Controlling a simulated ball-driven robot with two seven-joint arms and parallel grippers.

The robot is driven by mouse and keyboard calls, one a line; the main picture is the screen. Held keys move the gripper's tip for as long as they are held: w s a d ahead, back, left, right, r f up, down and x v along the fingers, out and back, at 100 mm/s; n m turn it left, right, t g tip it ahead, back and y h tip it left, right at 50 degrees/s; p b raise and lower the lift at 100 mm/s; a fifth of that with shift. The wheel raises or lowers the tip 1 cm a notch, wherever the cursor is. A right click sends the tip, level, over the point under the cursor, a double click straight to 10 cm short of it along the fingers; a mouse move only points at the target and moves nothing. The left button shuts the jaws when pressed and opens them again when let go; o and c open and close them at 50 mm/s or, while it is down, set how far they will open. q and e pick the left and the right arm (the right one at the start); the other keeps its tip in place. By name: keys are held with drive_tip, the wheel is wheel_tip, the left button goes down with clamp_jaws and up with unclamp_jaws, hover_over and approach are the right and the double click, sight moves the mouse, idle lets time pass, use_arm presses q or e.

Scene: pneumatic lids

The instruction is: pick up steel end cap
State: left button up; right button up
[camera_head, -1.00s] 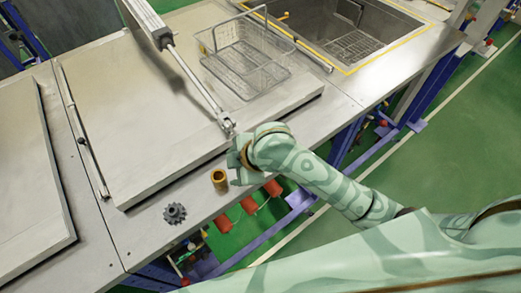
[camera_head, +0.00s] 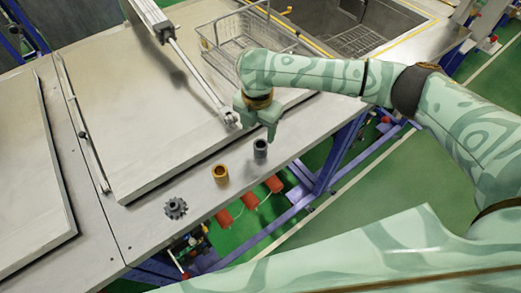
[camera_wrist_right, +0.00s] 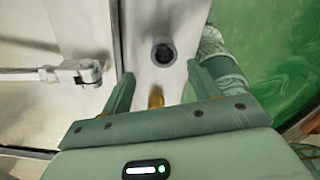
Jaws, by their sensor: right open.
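The steel end cap is a small dark grey, hollow-topped cylinder (camera_head: 260,149) standing upright on the front strip of the steel bench. In the right wrist view, the cap (camera_wrist_right: 163,52) shows from above, beyond the fingertips and between their lines. My right gripper (camera_head: 257,122) is open and empty, just behind and above the cap, apart from it. Its two fingers also show in the wrist view (camera_wrist_right: 161,72). My left gripper is not in view.
A brass bushing (camera_head: 221,174) and a dark gear (camera_head: 176,208) stand to the left along the front strip. A large lid (camera_head: 150,130) with a pneumatic rod (camera_head: 200,80) lies behind. A wire basket (camera_head: 225,45) and a sink (camera_head: 350,25) are farther back.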

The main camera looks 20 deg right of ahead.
sight(261, 145)
wheel_tip(261, 145, down, 3)
drive_tip(key=shift+r, duration=0.2)
drive_tip(key=f, duration=0.1)
drive_tip(key=f+b, duration=0.1)
drive_tip(key=f, duration=0.3)
drive_tip(key=shift+s+d+b, duration=0.2)
drive_tip(key=shift+d+b, duration=0.15)
drive_tip(key=shift+r, duration=0.1)
drive_tip(key=c, duration=1.3)
drive_tip(key=shift+r, duration=0.1)
